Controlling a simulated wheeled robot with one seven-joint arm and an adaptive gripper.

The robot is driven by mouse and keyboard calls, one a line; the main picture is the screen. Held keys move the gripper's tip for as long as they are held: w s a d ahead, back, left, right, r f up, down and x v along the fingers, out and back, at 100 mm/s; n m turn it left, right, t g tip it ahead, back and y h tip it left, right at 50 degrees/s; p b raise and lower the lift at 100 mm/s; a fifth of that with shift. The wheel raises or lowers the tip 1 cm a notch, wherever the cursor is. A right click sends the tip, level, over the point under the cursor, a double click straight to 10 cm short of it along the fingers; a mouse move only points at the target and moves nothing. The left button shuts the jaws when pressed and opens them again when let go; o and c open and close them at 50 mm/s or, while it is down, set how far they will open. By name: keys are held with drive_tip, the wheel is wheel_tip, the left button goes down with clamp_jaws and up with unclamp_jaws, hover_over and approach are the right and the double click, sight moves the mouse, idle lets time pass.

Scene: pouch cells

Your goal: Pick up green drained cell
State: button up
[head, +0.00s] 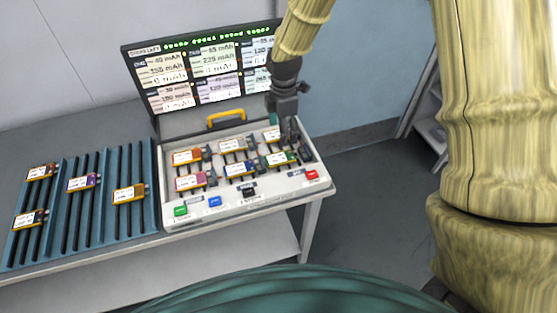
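A small green cell with a white label (279,159) lies in the front right slot of the white tester (262,201). My gripper (293,140) points down over the right end of the tester, close beside the green cell's right end and partly over that slot. The fingers are dark and small here, so I cannot tell whether they are open or touch the cell.
Other cells sit in the tester, including an orange one (186,157) and a blue one (240,169). A screen (197,63) rises behind it. Coloured buttons, such as the red one (312,175), line its front. Blue racks (150,215) with several cells stand left.

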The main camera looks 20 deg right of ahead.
drive_tip(key=f, duration=0.1)
hover_over(281, 157)
drive_tip(key=f, duration=0.3)
drive_tip(key=f+p, duration=0.1)
drive_tip(key=shift+d+f, duration=0.15)
drive_tip(key=shift+d, duration=0.15)
drive_tip(key=shift+s+a+f+p, duration=0.15)
drive_tip(key=shift+f+p, duration=0.65)
drive_tip(key=shift+f, duration=0.85)
drive_tip(key=shift+a+f+p, duration=0.1)
drive_tip(key=shift+f+p, duration=0.35)
drive_tip(key=shift+f, duration=1.1)
drive_tip(key=shift+c, duration=0.2)
drive_tip(key=c, duration=1)
